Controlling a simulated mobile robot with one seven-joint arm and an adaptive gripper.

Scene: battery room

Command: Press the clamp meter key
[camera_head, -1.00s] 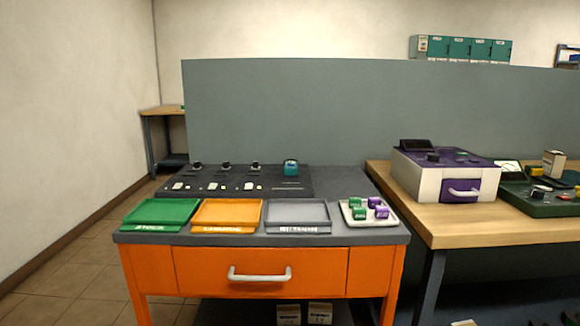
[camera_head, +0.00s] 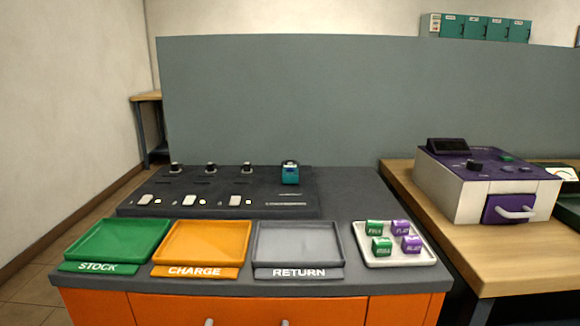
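A small teal device with a dark top (camera_head: 290,173), which may be the clamp meter, stands upright at the right back of a dark panel (camera_head: 270,208) on the orange bench. It is too small to make out a key on it. The panel also carries several black knobs (camera_head: 211,168) along its back and several white switches (camera_head: 190,200) with small lights along its front. My gripper is not in view.
Green STOCK (camera_head: 160,226), orange CHARGE (camera_head: 243,227) and grey RETURN (camera_head: 340,240) trays line the bench front. A white tray (camera_head: 395,262) holds green and purple blocks. A purple-topped tester (camera_head: 470,209) stands on the wooden bench at right. A grey partition (camera_head: 300,100) rises behind.

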